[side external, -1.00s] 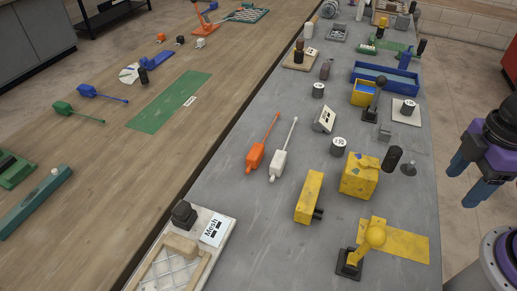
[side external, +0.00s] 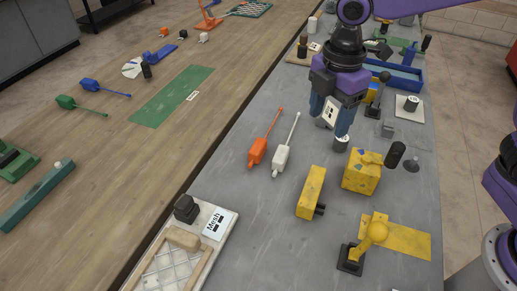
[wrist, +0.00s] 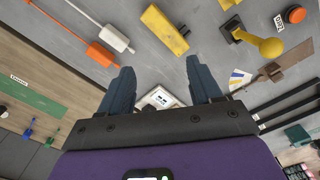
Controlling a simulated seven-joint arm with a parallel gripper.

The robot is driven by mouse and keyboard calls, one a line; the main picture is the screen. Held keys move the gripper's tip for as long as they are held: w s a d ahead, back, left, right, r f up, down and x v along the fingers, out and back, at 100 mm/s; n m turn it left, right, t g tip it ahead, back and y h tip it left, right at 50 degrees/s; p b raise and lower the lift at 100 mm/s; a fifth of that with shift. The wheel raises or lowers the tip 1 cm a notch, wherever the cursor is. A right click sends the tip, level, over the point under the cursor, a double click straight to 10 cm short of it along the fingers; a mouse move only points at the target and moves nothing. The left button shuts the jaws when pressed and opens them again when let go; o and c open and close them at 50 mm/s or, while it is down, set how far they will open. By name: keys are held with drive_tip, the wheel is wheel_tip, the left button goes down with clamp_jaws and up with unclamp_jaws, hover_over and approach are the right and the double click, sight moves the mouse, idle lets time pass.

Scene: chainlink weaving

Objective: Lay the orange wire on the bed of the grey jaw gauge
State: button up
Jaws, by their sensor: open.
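The orange wire is a thin rod with a thick orange handle (side external: 257,151), lying on the grey table left of my gripper. The orange handle also shows at upper left in the wrist view (wrist: 100,54), its rod running to the upper left edge. My gripper (side external: 331,122) is open, pointing down above the middle of the table; I see no wire between its fingers. In the wrist view the open fingers (wrist: 159,64) stand apart. I cannot surely identify the grey jaw gauge; a small grey block (side external: 388,129) stands to the right of my gripper.
A similar white-handled tool (side external: 281,160) lies beside the orange one. A white card (side external: 331,113) shows between my fingers in the side view. Yellow blocks (side external: 312,190) and (side external: 360,172) stand nearer the camera. A white Mesh board (side external: 190,245) lies at lower left.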

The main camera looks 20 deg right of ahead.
drive_tip(key=w+a+f+n, duration=0.2)
drive_tip(key=w+a+n, duration=0.3)
drive_tip(key=w, duration=0.5)
drive_tip(key=n, duration=0.2)
hover_over(259, 144)
drive_tip(key=f, duration=0.2)
wheel_tip(259, 144, down, 17)
drive_tip(key=shift+f, duration=0.1)
drive_tip(key=c, duration=1.1)
